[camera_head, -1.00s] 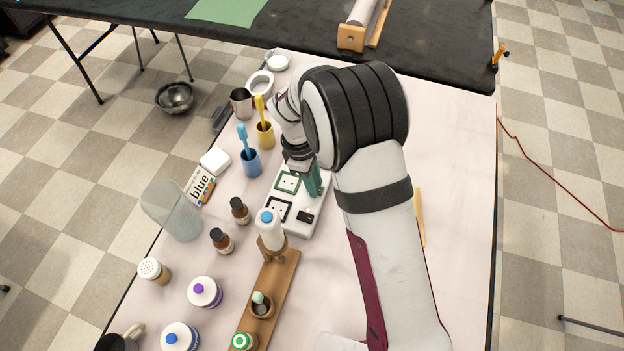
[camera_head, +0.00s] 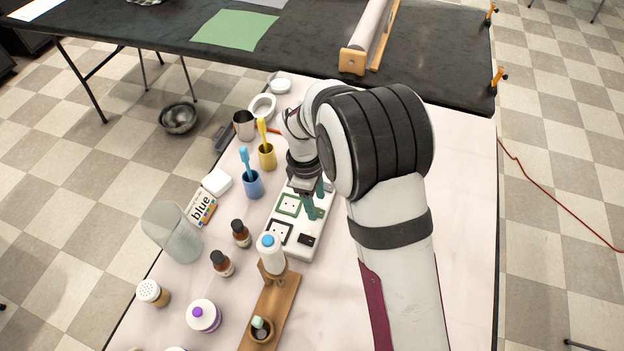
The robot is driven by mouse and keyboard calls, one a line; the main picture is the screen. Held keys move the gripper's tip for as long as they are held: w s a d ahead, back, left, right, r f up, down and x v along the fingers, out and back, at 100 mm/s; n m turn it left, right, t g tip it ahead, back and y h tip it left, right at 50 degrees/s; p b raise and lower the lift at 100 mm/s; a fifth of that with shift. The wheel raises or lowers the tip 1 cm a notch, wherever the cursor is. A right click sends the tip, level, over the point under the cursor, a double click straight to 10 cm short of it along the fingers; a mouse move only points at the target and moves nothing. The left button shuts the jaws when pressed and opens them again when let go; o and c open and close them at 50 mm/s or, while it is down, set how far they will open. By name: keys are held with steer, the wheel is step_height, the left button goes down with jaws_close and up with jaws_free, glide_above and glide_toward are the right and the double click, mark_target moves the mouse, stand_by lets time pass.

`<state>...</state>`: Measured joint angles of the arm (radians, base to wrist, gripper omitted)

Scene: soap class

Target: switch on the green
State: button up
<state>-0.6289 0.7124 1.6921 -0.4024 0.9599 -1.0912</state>
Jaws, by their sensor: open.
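A white power strip (camera_head: 291,248) lies on the pale table. It has a green-framed socket (camera_head: 288,205) and, nearer the camera, a black-framed socket (camera_head: 279,232). A black switch (camera_head: 309,239) sits beside the black-framed socket. My gripper (camera_head: 314,201) points down over the right side of the strip, level with the green-framed socket. Its teal fingers are open with nothing seen between them. They cover the spot right of the green socket, so a green switch there is hidden or cannot be told apart. Whether the fingertips touch the strip cannot be told.
Blue (camera_head: 252,184) and yellow (camera_head: 267,157) toothbrush cups stand left of the strip. Two brown bottles (camera_head: 222,263) stand to the lower left. A wooden stand (camera_head: 273,303) with a blue-topped white bottle (camera_head: 271,254) is just in front. My arm covers the area to the right.

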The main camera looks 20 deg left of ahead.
step_height(320, 180, up, 14)
steer(key=a, duration=0.2)
steer(key=shift+d+f, duration=0.1)
